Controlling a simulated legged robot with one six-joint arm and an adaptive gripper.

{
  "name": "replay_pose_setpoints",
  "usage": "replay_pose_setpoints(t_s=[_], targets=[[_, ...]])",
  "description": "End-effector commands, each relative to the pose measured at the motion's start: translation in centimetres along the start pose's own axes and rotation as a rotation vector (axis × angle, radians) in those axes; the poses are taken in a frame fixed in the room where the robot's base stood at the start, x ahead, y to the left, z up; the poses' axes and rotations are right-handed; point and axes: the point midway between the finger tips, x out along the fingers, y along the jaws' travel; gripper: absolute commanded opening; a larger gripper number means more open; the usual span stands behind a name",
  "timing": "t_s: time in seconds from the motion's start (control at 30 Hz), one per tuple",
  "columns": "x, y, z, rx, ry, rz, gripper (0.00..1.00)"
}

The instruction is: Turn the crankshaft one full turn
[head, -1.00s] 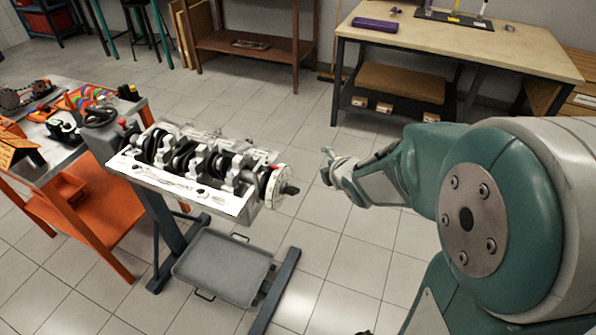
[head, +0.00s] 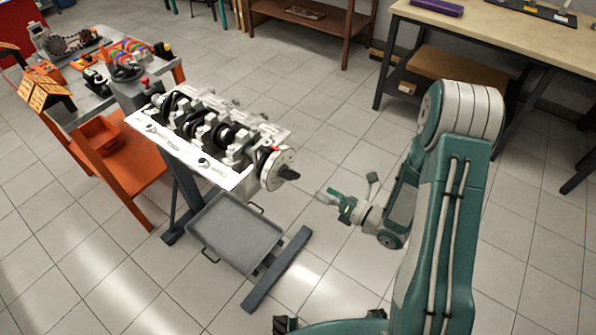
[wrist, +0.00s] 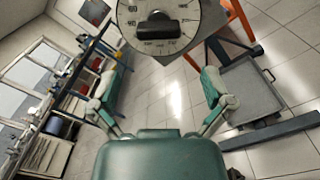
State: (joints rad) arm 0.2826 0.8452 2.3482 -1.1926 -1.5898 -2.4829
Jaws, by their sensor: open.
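The crankshaft (head: 222,137) lies in the pale engine block (head: 190,153), which is mounted on a dark stand. A round pale disc with degree marks (head: 272,168) sits at the crankshaft's right end, with a dark stub (head: 289,174) sticking out of its centre. In the wrist view the marked disc (wrist: 180,32) and its dark stub (wrist: 155,27) show at the top, ahead of my gripper. My gripper (head: 330,197) is to the right of the stub and a little lower, apart from it. In the wrist view my gripper's fingers (wrist: 160,112) are wide apart with nothing between them.
A grey drip tray (head: 232,228) sits low under the block, beside the stand's foot (head: 277,268). An orange bench (head: 125,165) with parts stands at the left. A workbench (head: 470,35) stands at the back right. The floor between disc and gripper is clear.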

Motion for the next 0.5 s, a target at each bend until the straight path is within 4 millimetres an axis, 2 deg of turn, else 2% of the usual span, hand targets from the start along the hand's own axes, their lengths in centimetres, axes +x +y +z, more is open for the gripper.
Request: replay_pose_setpoints(t_s=[0.5], targets=[[8.4,-0.1,0.2,0.002,-0.001,0.004,1.00]])
